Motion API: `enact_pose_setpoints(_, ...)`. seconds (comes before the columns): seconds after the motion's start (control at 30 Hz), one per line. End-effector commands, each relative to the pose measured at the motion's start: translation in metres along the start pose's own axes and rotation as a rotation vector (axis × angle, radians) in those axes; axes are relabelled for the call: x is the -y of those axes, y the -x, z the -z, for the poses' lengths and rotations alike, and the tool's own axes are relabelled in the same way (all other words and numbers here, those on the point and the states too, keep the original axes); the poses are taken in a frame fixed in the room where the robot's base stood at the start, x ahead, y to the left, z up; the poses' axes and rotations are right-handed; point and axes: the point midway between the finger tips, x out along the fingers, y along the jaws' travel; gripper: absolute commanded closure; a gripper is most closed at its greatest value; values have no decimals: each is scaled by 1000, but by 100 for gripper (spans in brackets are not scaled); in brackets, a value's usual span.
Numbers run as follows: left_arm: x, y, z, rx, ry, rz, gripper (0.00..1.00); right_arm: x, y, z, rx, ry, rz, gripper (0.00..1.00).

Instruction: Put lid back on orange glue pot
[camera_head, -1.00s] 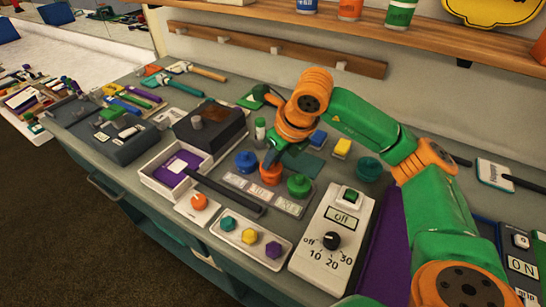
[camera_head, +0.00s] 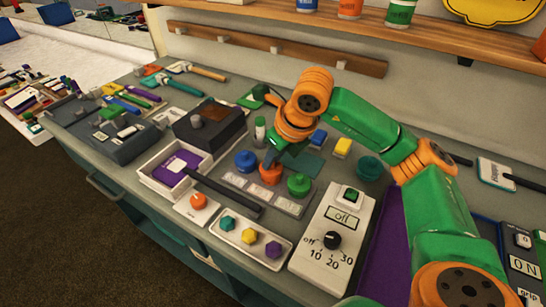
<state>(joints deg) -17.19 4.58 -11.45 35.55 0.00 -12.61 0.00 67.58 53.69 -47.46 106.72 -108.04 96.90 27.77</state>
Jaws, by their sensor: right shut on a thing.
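The orange glue pot (camera_head: 271,177) stands in a grey rack between a blue pot (camera_head: 245,162) and a green pot (camera_head: 299,185). My right gripper (camera_head: 269,162) points down directly over the orange pot, its fingers shut at the top of it. It appears to hold the orange lid there, but the fingers hide most of the lid. I cannot tell whether the lid sits flush on the pot. My left gripper is not in view.
A small orange round piece (camera_head: 198,201) sits on a white card at the front. A white tray (camera_head: 230,236) with colored pieces and a timer box (camera_head: 332,262) stand near the front edge. A black bar (camera_head: 226,193) lies close in front of the rack.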

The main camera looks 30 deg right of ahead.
Motion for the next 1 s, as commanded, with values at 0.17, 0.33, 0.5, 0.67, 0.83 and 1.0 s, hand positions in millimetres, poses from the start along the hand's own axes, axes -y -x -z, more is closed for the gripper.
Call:
enact_pose_setpoints(0.17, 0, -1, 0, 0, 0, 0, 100, 0, 0, 0, 0, 0, 0, 100)
enact_pose_setpoints(0.33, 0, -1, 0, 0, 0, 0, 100, 0, 0, 0, 0, 0, 0, 100)
enact_pose_setpoints(0.5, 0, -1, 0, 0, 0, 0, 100, 0, 0, 0, 0, 0, 0, 45)
enact_pose_setpoints(0.67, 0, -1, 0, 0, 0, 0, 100, 0, 0, 0, 0, 0, 0, 45)
enact_pose_setpoints(0.83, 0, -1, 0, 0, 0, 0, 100, 0, 0, 0, 0, 0, 0, 15)
enact_pose_setpoints(1.0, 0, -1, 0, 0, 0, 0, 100, 0, 0, 0, 0, 0, 0, 15)
